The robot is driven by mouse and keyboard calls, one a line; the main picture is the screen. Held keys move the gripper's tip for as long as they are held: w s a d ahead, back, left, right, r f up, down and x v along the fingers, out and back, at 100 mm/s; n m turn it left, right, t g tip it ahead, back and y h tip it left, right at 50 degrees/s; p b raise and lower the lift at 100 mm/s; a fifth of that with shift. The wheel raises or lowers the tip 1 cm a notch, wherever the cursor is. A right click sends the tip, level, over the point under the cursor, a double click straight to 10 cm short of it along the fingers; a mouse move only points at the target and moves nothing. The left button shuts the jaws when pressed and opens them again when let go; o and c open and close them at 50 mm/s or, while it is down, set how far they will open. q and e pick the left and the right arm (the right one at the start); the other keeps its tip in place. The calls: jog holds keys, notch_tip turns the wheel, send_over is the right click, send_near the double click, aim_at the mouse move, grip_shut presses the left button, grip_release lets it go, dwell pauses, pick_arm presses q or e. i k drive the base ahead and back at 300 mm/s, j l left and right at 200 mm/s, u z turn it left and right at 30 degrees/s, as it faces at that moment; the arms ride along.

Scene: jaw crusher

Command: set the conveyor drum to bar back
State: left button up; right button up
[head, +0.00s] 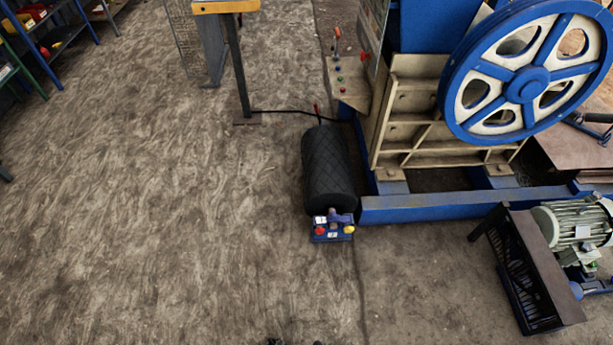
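The conveyor drum (327,165) is a black cylinder with a diamond-patterned surface. It lies on the floor left of the blue crusher frame, its length running away from me. A blue control box (333,230) with a red knob and a yellow knob sits at its near end. A purplish lever or bar (341,218) shows just above the box; its exact setting is too small to tell. A thin red-tipped rod (317,111) stands up at the drum's far end.
The jaw crusher with a blue spoked flywheel (527,84) stands at the right. A motor (575,228) and a dark slotted guard (535,270) lie front right. A yellow-topped stand (225,6) and a wire cage are behind. The floor left of the drum is clear.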

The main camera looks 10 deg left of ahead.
aim_at(328, 185)
jog(key=i+j+u, duration=0.6)
jog(key=u, duration=0.2)
jog(key=i+j+u, duration=0.2)
jog(key=i+u, duration=0.25)
jog(key=i+j, duration=0.1)
jog(key=i, duration=0.3)
jog(key=i+j+u, duration=0.1)
jog(key=i, duration=0.35)
jog(key=i+l+z, duration=0.1)
jog(key=i+z, duration=0.6)
jog(key=z, duration=0.2)
jog(key=i+j+z, duration=0.15)
jog(key=i+z, duration=0.2)
jog(key=z, duration=0.15)
jog(key=i+j+z, duration=0.25)
jog(key=z, duration=0.2)
jog(key=i, duration=0.1)
